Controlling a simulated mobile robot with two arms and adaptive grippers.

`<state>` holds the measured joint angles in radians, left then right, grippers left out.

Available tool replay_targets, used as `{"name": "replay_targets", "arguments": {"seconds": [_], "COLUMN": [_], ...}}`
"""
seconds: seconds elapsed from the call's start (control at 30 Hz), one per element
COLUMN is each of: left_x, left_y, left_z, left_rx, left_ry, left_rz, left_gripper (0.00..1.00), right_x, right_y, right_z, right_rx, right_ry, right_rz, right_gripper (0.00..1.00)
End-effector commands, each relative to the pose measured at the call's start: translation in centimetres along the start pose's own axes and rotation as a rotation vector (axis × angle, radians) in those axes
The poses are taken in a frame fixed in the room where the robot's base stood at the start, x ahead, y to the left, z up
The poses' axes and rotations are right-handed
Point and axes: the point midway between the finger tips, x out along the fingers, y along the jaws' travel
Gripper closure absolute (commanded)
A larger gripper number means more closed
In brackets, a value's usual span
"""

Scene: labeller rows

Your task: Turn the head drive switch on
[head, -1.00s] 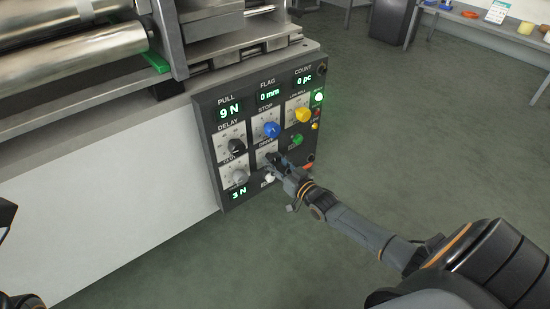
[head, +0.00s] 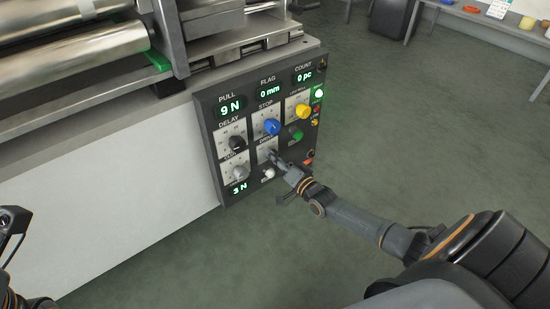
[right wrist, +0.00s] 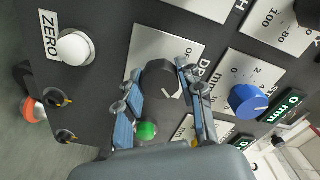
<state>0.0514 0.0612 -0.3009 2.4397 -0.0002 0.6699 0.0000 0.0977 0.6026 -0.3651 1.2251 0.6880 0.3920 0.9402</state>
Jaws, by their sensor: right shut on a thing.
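The drive switch (right wrist: 162,80) is a black rotary knob on a light plate, partly hidden by my fingers in the right wrist view. Its plate shows "OFF" and the start of a "DR" label. My right gripper (right wrist: 156,92) has one finger on each side of this knob and is shut on it. In the head view the right gripper (head: 275,158) reaches the lower middle of the dark control panel (head: 211,150) and covers the switch. Part of my left gripper (head: 14,222) shows at the left edge; its fingers are unclear.
Close by are a blue STOP knob (head: 271,127), a black delay knob (head: 236,144), a grey knob (head: 239,172), a yellow knob (head: 302,111), a green button (head: 296,135) and a white ZERO button (right wrist: 74,47). Metal rollers (head: 75,50) lie upper left. Floor at right is open.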

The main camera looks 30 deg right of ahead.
Motion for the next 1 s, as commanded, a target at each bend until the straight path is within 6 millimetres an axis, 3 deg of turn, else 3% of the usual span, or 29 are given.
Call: {"name": "replay_targets", "arguments": {"seconds": [0.73, 0.77, 0.8, 0.87, 1.0], "left_x": [0.25, 0.24, 0.24, 0.24, 0.23], "left_y": [0.01, 0.01, 0.01, 0.01, 0.01], "left_z": [0.01, 0.01, 0.01, 0.00, 0.00], "left_rx": [0.002, 0.002, 0.002, 0.002, 0.002], "left_ry": [0.007, 0.007, 0.007, 0.007, 0.007], "left_rz": [0.005, 0.004, 0.004, 0.004, 0.004], "left_gripper": [0.60, 0.60, 0.60, 0.60, 0.60], "right_x": [-0.01, -0.01, -0.01, -0.01, -0.01], "right_y": [0.03, 0.03, 0.03, 0.03, 0.02], "right_z": [-0.02, -0.02, -0.02, -0.01, -0.01], "right_rx": [0.093, 0.092, 0.092, 0.092, 0.091], "right_ry": [0.000, 0.000, 0.000, 0.000, 0.000], "right_rz": [0.001, 0.001, 0.001, 0.001, 0.001], "right_gripper": [0.94, 0.60, 0.52, 0.40, 0.39]}}
